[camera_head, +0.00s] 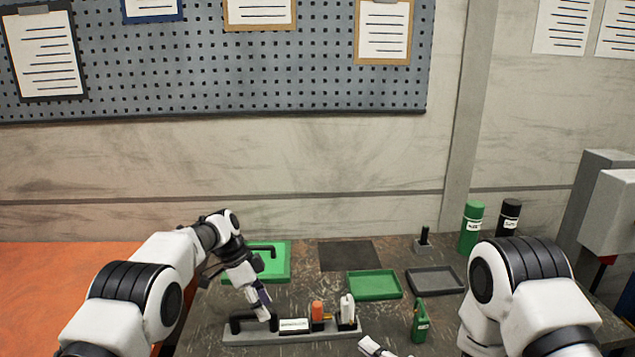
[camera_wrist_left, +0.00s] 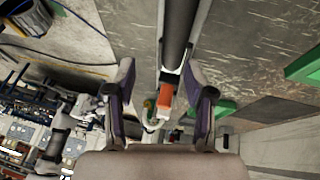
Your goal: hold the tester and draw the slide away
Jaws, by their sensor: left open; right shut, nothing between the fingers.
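A long grey base (camera_head: 268,338) lies at the front of the bench. It carries a black handle (camera_head: 236,322) at its left, a white label plate, an orange block (camera_head: 317,310) and a white upright piece (camera_head: 347,308). I cannot tell which part is the slide. My left gripper (camera_head: 263,312) is beside the black handle, pointing down, partly hiding the base. In the left wrist view its purple-padded fingers are apart, with the orange block (camera_wrist_left: 165,97) seen between them, farther off. My right gripper (camera_head: 372,347) is shut and empty, low at the front edge of the view, right of the base.
A green plate with a black handle (camera_head: 279,271) lies behind my left gripper. A green tray (camera_head: 375,286) and a dark grey tray (camera_head: 435,280) lie behind the base. A small green container (camera_head: 420,322) stands to the right. Green (camera_head: 471,228) and black (camera_head: 509,219) cylinders stand at the back.

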